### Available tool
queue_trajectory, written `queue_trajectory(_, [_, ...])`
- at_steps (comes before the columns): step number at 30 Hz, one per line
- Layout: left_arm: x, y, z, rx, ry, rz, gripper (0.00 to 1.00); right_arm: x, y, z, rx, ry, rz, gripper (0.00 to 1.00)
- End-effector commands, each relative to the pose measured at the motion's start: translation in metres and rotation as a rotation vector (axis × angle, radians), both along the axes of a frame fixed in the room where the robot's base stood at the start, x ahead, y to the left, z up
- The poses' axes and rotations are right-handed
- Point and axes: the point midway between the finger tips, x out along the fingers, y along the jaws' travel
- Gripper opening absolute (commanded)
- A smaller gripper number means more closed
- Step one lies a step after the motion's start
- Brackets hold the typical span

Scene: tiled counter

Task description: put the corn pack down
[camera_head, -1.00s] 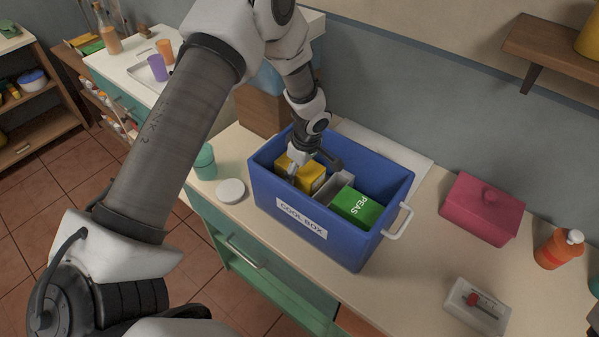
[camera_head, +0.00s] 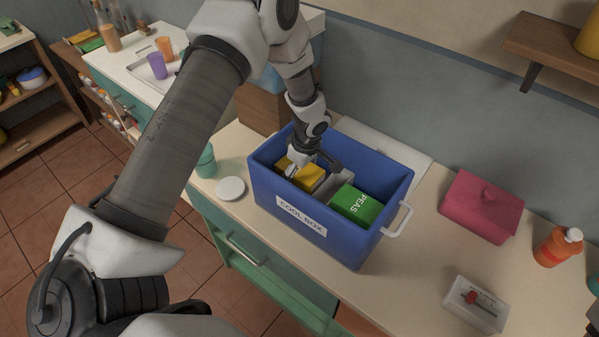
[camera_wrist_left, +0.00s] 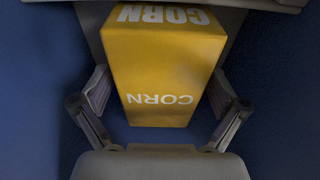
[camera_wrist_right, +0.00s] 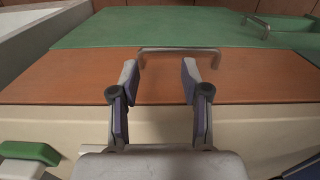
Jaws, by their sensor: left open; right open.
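The yellow corn pack (camera_head: 309,178) sits inside the blue cool box (camera_head: 262,190), at its left end. In the left wrist view the corn pack (camera_wrist_left: 162,70) stands between the spread fingers, with "CORN" on its faces. My left gripper (camera_wrist_left: 160,112) is open, with a gap on each side of the pack. In the head view the left gripper (camera_head: 312,166) is down in the box and partly hides the pack. My right gripper (camera_wrist_right: 160,75) is open and empty; it does not show in the head view.
A green peas pack (camera_head: 356,204) and a grey divider or pack beside it share the box. A white lid (camera_head: 231,188) and teal cup (camera_head: 206,162) stand left of it. A pink container (camera_head: 482,208) and orange bottle (camera_head: 558,247) stand right.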

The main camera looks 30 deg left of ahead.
Motion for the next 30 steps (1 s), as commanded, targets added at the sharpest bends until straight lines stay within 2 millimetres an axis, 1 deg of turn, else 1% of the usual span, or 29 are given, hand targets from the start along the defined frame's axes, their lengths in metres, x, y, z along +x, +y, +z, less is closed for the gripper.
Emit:
queue_trajectory(1, [0.001, -0.001, 0.006, 0.001, -0.005, 0.0, 0.97, 0.0, 0.0, -0.007, 0.0, 0.0, 0.0, 0.46])
queue_trajectory(5, [0.002, -0.006, 0.035, 0.0, -0.008, 0.0, 0.97, -0.001, 0.0, -0.018, 0.0, 0.001, 0.0, 0.46])
queue_trajectory(9, [0.001, -0.012, 0.073, 0.001, -0.008, 0.0, 0.97, 0.0, 0.0, -0.028, 0.0, 0.001, 0.0, 0.46])
queue_trajectory(12, [0.0, -0.015, 0.094, 0.0, -0.006, 0.0, 0.97, -0.001, 0.0, -0.033, 0.0, 0.001, 0.0, 0.46])
queue_trajectory(15, [0.0, -0.017, 0.108, 0.001, -0.004, 0.0, 0.97, 0.0, 0.0, -0.034, 0.0, 0.001, 0.0, 0.46])
queue_trajectory(19, [-0.001, -0.018, 0.114, 0.0, -0.001, 0.0, 0.97, 0.0, 0.0, -0.034, 0.0, 0.001, 0.0, 0.46])
queue_trajectory(30, [-0.001, -0.018, 0.114, 0.0, -0.001, 0.0, 0.97, 0.0, 0.0, -0.034, 0.0, 0.001, 0.0, 0.46])
